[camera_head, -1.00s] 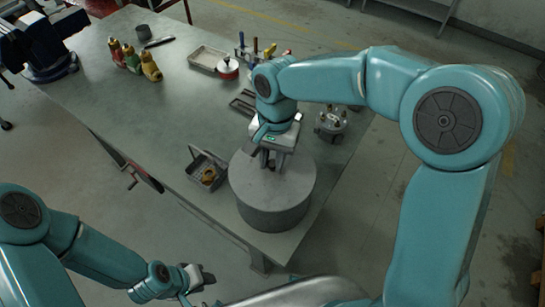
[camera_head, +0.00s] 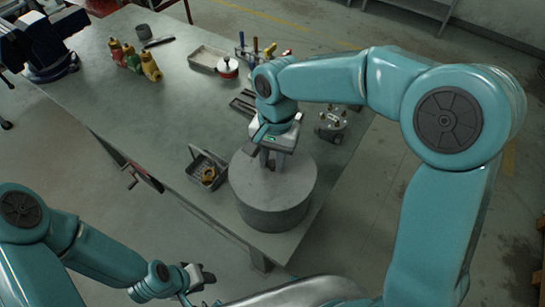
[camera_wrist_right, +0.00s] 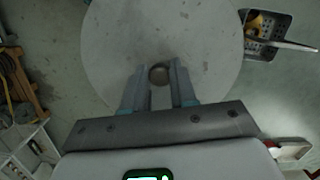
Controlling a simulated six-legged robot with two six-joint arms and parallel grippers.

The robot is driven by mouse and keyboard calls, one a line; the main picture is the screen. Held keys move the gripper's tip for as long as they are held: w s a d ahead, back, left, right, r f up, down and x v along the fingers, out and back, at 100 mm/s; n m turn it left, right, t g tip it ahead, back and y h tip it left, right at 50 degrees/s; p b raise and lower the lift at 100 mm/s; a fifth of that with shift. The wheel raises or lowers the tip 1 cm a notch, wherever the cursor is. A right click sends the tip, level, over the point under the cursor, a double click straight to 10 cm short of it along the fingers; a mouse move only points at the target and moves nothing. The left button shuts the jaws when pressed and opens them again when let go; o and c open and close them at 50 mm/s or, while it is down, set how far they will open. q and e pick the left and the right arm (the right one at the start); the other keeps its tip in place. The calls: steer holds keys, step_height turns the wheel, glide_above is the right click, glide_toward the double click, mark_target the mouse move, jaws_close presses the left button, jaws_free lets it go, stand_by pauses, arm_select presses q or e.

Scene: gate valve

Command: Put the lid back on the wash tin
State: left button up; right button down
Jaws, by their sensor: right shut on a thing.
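The wash tin (camera_head: 268,212) is a large grey cylinder standing upright at the near right corner of the bench. Its round grey lid (camera_wrist_right: 115,45) lies over its top and also shows in the head view (camera_head: 297,178). I cannot tell whether the lid's rim is fully down. My right gripper (camera_head: 272,160) points down over the middle and is shut on the lid's small round knob (camera_wrist_right: 158,75). My left gripper (camera_head: 203,278) is low at the front, off the bench and away from the tin; its jaw opening is unclear.
A dark wire basket (camera_head: 207,168) with a brass-coloured part stands close left of the tin. A metal fitting (camera_head: 331,125) stands behind to the right. Bottles (camera_head: 134,60), a tray (camera_head: 206,58) and a red tin (camera_head: 228,68) are further back. The middle left of the bench is clear.

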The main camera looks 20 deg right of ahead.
steer(key=shift+a+f, duration=0.1)
stand_by(0.7)
steer(key=shift+c, duration=1.7)
jaws_free()
steer(key=shift+r+p, duration=2.85)
steer(key=shift+r, duration=0.7)
jaws_close()
